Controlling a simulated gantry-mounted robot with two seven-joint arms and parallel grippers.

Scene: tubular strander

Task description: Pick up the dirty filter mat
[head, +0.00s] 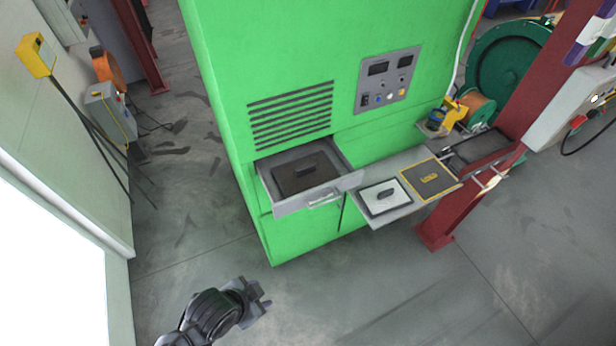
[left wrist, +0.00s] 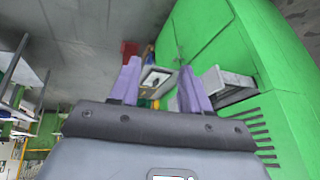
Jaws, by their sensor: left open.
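A dark brown filter mat (head: 292,183) with a black grip block lies flat in the open grey drawer (head: 290,208) of the green cabinet. A pale, clean-looking mat (head: 376,199) with a dark grip lies on the grey shelf (head: 391,215) to the right of the drawer. My left gripper (head: 266,297) is open and empty, in front of the cabinet and apart from the drawer. In the left wrist view its two fingers (left wrist: 158,88) stand apart, with the pale mat (left wrist: 156,77) beyond them. The drawer (left wrist: 232,92) shows at the right there. My right gripper is out of view.
The green cabinet (head: 230,120) carries a vent and a control panel (head: 388,80) above the drawer. A yellow-edged dark panel (head: 425,184) lies right of the pale mat. A red post (head: 455,215) stands at the shelf's right. The floor before the cabinet is clear.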

